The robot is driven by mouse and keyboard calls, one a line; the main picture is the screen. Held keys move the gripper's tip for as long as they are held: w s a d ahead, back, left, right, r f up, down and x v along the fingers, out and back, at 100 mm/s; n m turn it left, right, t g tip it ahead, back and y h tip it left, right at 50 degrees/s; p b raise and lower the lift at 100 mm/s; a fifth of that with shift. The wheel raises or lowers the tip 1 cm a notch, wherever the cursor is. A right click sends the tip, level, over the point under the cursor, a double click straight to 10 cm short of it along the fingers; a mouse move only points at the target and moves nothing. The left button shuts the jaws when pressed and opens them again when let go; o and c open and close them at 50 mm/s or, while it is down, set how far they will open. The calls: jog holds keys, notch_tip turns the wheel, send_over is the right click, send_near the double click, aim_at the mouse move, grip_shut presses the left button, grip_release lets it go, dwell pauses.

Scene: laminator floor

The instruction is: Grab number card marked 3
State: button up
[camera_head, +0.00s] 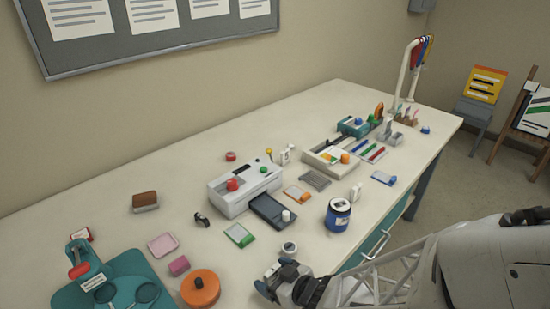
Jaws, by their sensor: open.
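A small upright white card with a dark mark (286,156) stands at the back of the table, behind the white machine. Its mark looks like a digit but is too small to read surely. A second small white upright piece (355,192) stands right of the machine, near the blue jar; I cannot read any mark on it. I cannot tell which one is marked 3. My gripper (280,279) is at the table's front edge, low in the picture, left of my arm. It is open, with nothing seen in it, and apart from both white pieces.
A white laminator-like machine (232,194) with a dark tray stands mid-table. A blue jar (338,215) and a small round white-topped item (289,248) are near my gripper. An orange round container (200,289) and a teal board (131,264) lie left. Several small items crowd the right.

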aim_at(273, 270)
jog(key=shift+w+a+f, duration=0.1)
jog(key=shift+w+a, duration=0.05)
jog(key=shift+a, duration=0.05)
jog(key=shift+c, duration=0.5)
jog(key=c, duration=0.9)
jog(key=shift+r, duration=1.7)
jog(key=s+d, duration=0.1)
jog(key=s, duration=0.1)
jog(key=s+d, duration=0.1)
jog(key=s, duration=0.1)
jog(key=s+d+r, duration=0.1)
jog(key=s, duration=0.2)
jog(key=shift+d, duration=0.2)
jog(key=shift+s+d, duration=0.15)
jog(key=shift+s, duration=0.2)
